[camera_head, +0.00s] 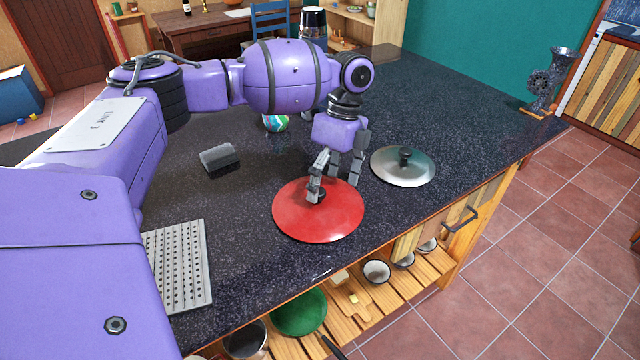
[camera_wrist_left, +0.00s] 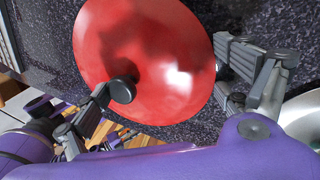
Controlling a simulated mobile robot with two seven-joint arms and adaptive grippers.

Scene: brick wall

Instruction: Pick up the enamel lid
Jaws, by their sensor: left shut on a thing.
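The red enamel lid (camera_head: 338,221) is a round, shallow disc near the front edge of the dark speckled counter. In the left wrist view the lid (camera_wrist_left: 160,35) fills the top middle. I cannot tell whether the lid is clear of the counter. My right gripper is not in view.
A steel lid with a dark knob (camera_head: 403,169) lies close to the right. A grey block (camera_head: 219,158), a perforated grey plate (camera_head: 180,266) and a colourful ball (camera_head: 275,123) are on the counter. A grinder (camera_head: 545,85) stands at the far right corner. The right counter is mostly clear.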

